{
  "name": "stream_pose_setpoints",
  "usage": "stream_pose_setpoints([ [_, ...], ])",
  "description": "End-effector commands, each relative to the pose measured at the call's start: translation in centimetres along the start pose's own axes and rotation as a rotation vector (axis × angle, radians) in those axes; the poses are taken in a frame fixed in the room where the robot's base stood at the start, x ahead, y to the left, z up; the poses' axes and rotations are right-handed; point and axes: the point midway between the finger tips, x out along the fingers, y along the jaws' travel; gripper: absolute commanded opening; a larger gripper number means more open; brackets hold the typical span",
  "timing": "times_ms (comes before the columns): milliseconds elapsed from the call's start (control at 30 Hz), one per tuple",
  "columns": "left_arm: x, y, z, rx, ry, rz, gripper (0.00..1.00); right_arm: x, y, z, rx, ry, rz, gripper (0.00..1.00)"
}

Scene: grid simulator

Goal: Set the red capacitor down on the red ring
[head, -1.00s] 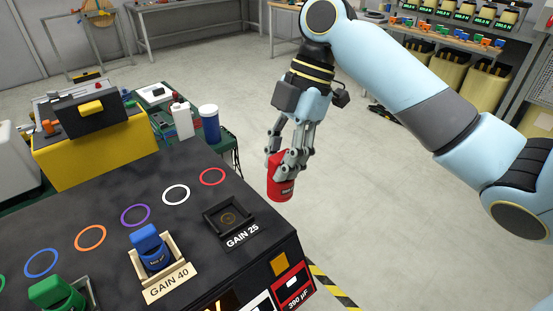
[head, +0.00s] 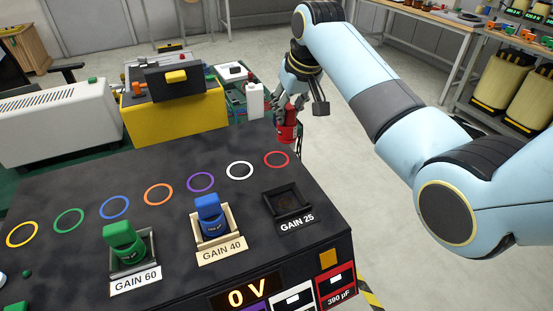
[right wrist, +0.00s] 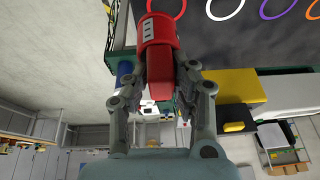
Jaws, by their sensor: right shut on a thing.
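The red capacitor (head: 288,132) is held in my right gripper (head: 289,112), above the far right edge of the black bench top. In the right wrist view the fingers (right wrist: 160,92) are closed around the red capacitor (right wrist: 156,38), which has a white marking on its side. The red ring (head: 276,167) lies on the bench top at the right end of a row of rings. In the head view the capacitor appears just beyond and right of the ring, apart from it. The red ring (right wrist: 168,12) shows partly at the top of the right wrist view. My left gripper is not in view.
The empty GAIN 25 socket (head: 288,203) is nearer than the red ring. A blue capacitor (head: 209,210) stands in the GAIN 40 socket and a green one (head: 121,240) in GAIN 60. A yellow box (head: 172,111) stands behind the bench. The white ring (head: 240,178) is empty.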

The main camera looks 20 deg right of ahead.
Motion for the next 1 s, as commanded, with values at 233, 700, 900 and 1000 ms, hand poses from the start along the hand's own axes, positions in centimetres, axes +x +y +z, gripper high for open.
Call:
stream_pose_setpoints([
  [233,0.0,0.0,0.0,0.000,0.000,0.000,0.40,-0.6,-2.0,-2.2,-0.015,-0.006,-0.011,0.00],
  [700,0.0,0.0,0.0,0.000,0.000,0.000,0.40,6.0,-1.6,0.4,-0.014,-0.006,-0.014,0.00],
  [900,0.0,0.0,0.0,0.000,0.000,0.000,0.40,7.6,-1.6,1.0,-0.014,-0.003,-0.014,0.00],
  [1000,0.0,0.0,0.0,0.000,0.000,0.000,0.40,7.6,-1.6,1.0,-0.015,-0.002,-0.014,0.00],
])
